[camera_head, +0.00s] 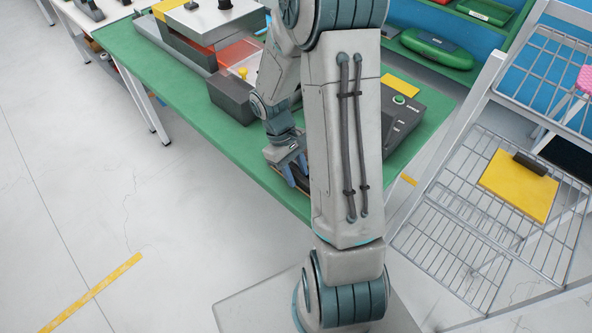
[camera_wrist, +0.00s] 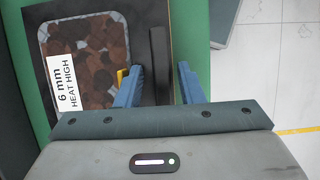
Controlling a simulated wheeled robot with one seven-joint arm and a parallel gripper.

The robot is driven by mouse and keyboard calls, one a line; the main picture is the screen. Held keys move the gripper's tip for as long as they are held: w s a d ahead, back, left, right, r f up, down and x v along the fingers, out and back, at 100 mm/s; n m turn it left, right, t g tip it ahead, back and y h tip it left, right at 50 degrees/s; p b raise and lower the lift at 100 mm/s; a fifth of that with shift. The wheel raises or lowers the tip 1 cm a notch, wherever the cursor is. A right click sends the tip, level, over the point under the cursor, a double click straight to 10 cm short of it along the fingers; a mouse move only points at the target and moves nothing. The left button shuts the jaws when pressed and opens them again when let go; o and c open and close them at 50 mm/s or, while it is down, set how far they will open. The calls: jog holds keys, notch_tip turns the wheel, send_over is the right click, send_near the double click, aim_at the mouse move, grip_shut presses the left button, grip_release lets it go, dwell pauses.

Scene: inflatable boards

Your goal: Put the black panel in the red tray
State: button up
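The black panel (camera_wrist: 179,28) lies on the green table in the wrist view, with a brown mottled pad (camera_wrist: 84,35) on it labelled "6 mm HEAT HIGH". A black bar-shaped handle (camera_wrist: 158,62) stands along the panel's right part. My gripper (camera_wrist: 160,70) is open, its two blue fingers apart to the left and right of the handle; I cannot tell whether they touch it. In the head view my gripper (camera_head: 290,172) is low at the table's front edge, and my arm hides most of the panel. I cannot make out the red tray for certain.
The green table (camera_head: 200,95) carries a press with a red surface (camera_head: 238,53) and a grey control box (camera_head: 402,110). A wire rack (camera_head: 460,225) at right holds a yellow panel (camera_head: 518,187) with a black handle. Floor at left is clear.

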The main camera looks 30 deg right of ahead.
jog(key=v, duration=1.2)
jog(key=s+a+r+m+t, duration=0.2)
jog(key=s+a+r+t, duration=0.1)
jog(key=s, duration=0.3)
jog(key=s+a+r+m+t+y, duration=0.1)
jog(key=s+a+r+t, duration=0.2)
jog(key=s+r, duration=0.3)
jog(key=shift+s+m+t, duration=0.4)
jog(key=shift+s+t, duration=0.2)
jog(key=shift+s+a+r+y, duration=0.1)
jog(key=shift+s+a+y, duration=0.1)
jog(key=shift+y, duration=0.1)
jog(key=shift+c, duration=1.2)
